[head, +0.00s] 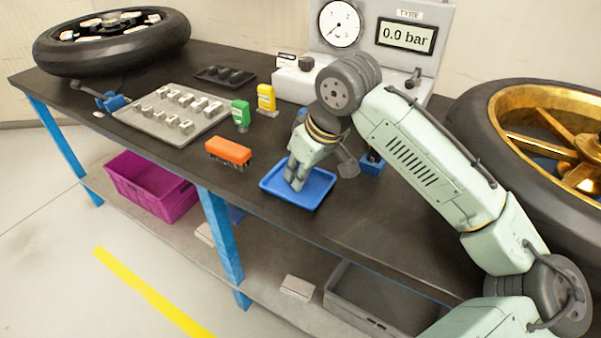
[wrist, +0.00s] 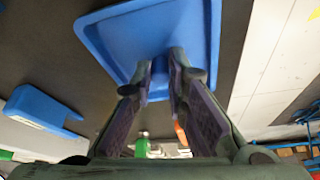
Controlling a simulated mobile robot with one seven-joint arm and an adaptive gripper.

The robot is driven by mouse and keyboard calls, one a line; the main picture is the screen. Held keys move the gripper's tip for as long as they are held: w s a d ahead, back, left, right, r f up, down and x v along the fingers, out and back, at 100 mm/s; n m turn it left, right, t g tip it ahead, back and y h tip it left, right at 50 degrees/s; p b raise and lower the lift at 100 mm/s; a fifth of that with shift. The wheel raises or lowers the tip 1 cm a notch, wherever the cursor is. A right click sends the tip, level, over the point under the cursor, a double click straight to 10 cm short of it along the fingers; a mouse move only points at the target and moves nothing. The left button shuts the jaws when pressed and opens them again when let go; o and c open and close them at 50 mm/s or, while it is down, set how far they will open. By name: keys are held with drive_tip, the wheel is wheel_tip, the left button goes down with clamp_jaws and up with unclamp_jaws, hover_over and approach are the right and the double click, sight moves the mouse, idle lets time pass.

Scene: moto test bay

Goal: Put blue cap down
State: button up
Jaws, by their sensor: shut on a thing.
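My gripper (head: 295,187) points down over the blue tray (head: 314,195) on the dark bench in the head view. In the wrist view its fingertips (wrist: 163,64) are close together over the same tray (wrist: 125,32). A small blue patch between the fingertips looks like the blue cap (wrist: 160,76). It is mostly hidden by the fingers and blends with the tray's colour. I cannot make the cap out in the head view. I cannot tell whether it touches the tray floor.
An orange-topped brush (head: 229,151) lies left of the tray. Green (head: 241,116) and yellow (head: 266,98) bottles stand behind it. A blue holder (head: 372,164) stands close to the tray's right. The gauge box (head: 375,48) is behind. A gold-rimmed wheel (head: 540,140) is at right.

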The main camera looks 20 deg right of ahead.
drive_tip(key=shift+s+f, duration=0.15)
drive_tip(key=shift+f, duration=0.4)
drive_tip(key=o, duration=0.7)
drive_tip(key=shift+f, duration=0.2)
drive_tip(key=shift+r, duration=0.1)
drive_tip(key=shift+r, duration=0.3)
drive_tip(key=v, duration=1.2)
drive_tip(key=shift+r, duration=0.4)
